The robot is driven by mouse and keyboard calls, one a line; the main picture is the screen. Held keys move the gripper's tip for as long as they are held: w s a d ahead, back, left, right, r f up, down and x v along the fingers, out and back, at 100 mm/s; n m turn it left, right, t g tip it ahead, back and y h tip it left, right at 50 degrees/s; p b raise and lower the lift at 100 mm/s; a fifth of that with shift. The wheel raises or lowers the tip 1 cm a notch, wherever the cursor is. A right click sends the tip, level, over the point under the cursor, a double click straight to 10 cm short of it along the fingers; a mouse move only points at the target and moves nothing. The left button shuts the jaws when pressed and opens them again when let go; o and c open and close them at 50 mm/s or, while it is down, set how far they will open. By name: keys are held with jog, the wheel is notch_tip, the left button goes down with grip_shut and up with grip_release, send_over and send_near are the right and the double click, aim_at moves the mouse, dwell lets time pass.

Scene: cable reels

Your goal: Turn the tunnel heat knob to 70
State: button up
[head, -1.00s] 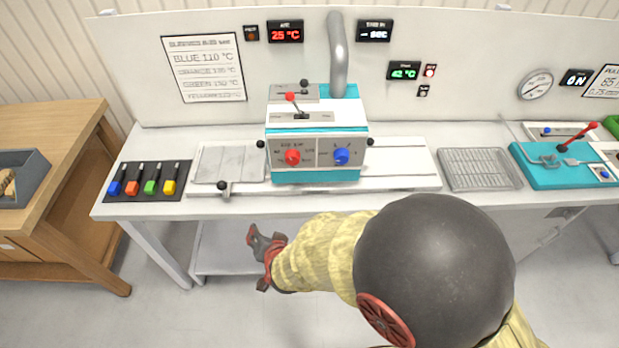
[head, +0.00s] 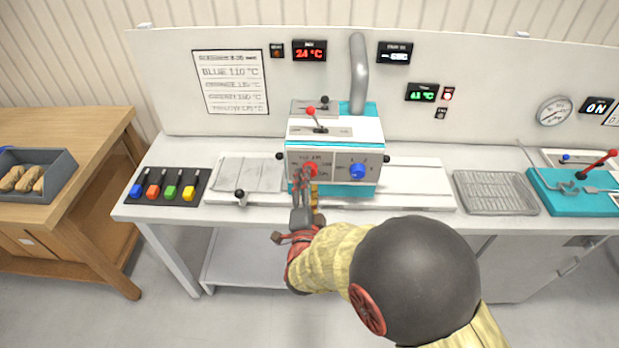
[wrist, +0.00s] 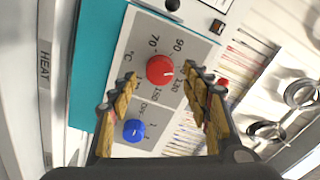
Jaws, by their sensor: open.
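The red knob (head: 310,168) is on the left of the front panel of the white and teal machine (head: 334,131). In the wrist view the red knob (wrist: 160,70) has a scale around it with 70, 90, 130 and 150. Its white mark points right, between 90 and 130. My gripper (head: 302,180) is in front of the panel at this knob. In the wrist view my gripper (wrist: 163,74) is open, one finger on each side of the red knob. I cannot tell whether the fingers touch it. The label naming the knob is not readable.
A blue knob (head: 357,171) is right of the red one on the same panel. A red-handled lever (head: 312,113) is on the machine's top. A green display (head: 422,93) and a red display (head: 309,51) hang on the backboard. A wire rack (head: 495,191) lies at the right.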

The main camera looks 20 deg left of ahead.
jog(key=shift+x, duration=1.45)
jog(key=shift+c, duration=1)
jog(key=c, duration=1)
